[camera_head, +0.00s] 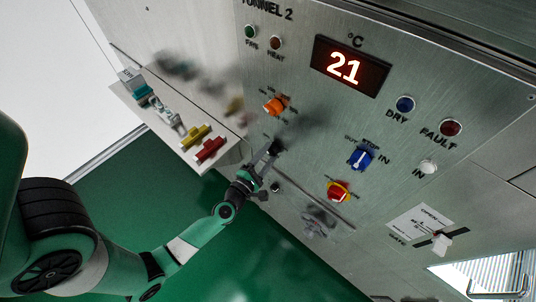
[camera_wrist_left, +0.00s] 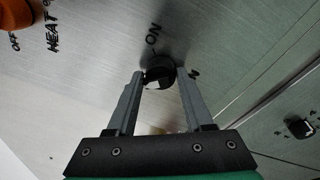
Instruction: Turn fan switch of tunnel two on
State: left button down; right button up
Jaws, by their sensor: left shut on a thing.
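The black rotary knob (camera_head: 276,145) sits on the steel panel under the TUNNEL 2 label, below the orange knob. It also shows in the left wrist view (camera_wrist_left: 160,72), with an "ON" marking just above it and a white mark on its face. My left gripper (camera_head: 271,151) reaches up to it from the lower left. In the left wrist view its two fingers (camera_wrist_left: 160,80) stand on either side of the knob and are shut on it. The knob's own label is partly hidden in the head view. My right gripper is not in view.
An orange heat knob (camera_head: 274,105) is close above. A blue knob (camera_head: 361,158) and a red-and-yellow knob (camera_head: 339,191) lie to the right. A ledge with red and yellow handles (camera_head: 209,150) juts out at left. A display (camera_head: 348,66) reads 21.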

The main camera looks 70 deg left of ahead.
pick_arm(q)
jog(key=shift+a+f+m+t+h+b, duration=0.1)
jog(key=shift+f+m+t+h+b, duration=0.2)
jog(key=shift+m+b, duration=2.45)
jog(key=shift+d+f+m+t+h+b, duration=0.1)
jog(key=shift+m+t+b, duration=0.35)
jog(key=shift+m+b, duration=2.2)
jog(key=shift+a+f+m+t+h+b, duration=0.1)
jog(key=shift+m+t+h+b, duration=0.2)
jog(key=shift+m+b, duration=2.45)
jog(key=m+p, duration=0.2)
jog(key=shift+m, duration=0.35)
jog(key=shift+p, duration=0.3)
jog(key=c, duration=0.6)
grip_release()
jog(key=shift+o, duration=1)
jog(key=shift+s+r, duration=0.1)
jog(key=shift+o, duration=0.2)
jog(key=shift+r, duration=0.15)
